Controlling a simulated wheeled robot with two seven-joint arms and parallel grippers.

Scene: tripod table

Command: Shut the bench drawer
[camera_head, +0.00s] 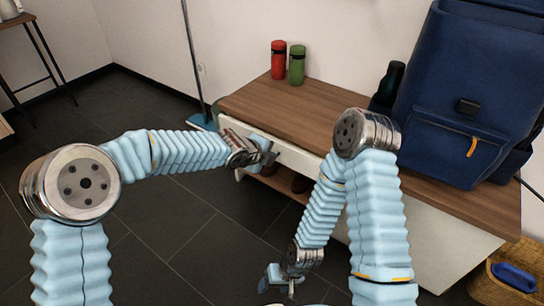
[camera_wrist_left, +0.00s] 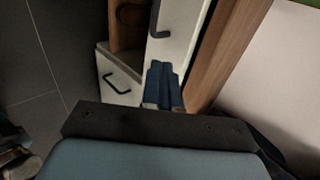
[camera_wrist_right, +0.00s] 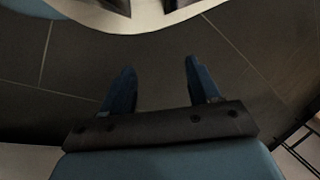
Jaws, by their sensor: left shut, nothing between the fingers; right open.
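The bench (camera_head: 350,135) has a wooden top and a white front. The left wrist view shows a white drawer front (camera_wrist_left: 178,40) with a dark handle beside the wooden top edge. Another white front (camera_wrist_left: 118,72) with a black bar handle lies beyond a brown open compartment. I cannot tell how far any drawer stands out. My left gripper (camera_head: 270,153) is shut and empty, close to the bench's white front; its fingers (camera_wrist_left: 162,68) overlap that front in the left wrist view. Contact is unclear. My right gripper (camera_head: 280,280) is open, low in front of the bench; its fingers (camera_wrist_right: 158,68) are apart and empty.
A red bottle (camera_head: 278,60), a green bottle (camera_head: 297,65), a dark bottle (camera_head: 388,85) and a blue backpack (camera_head: 465,100) stand on the bench. A wicker basket (camera_head: 490,290) is at the lower right.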

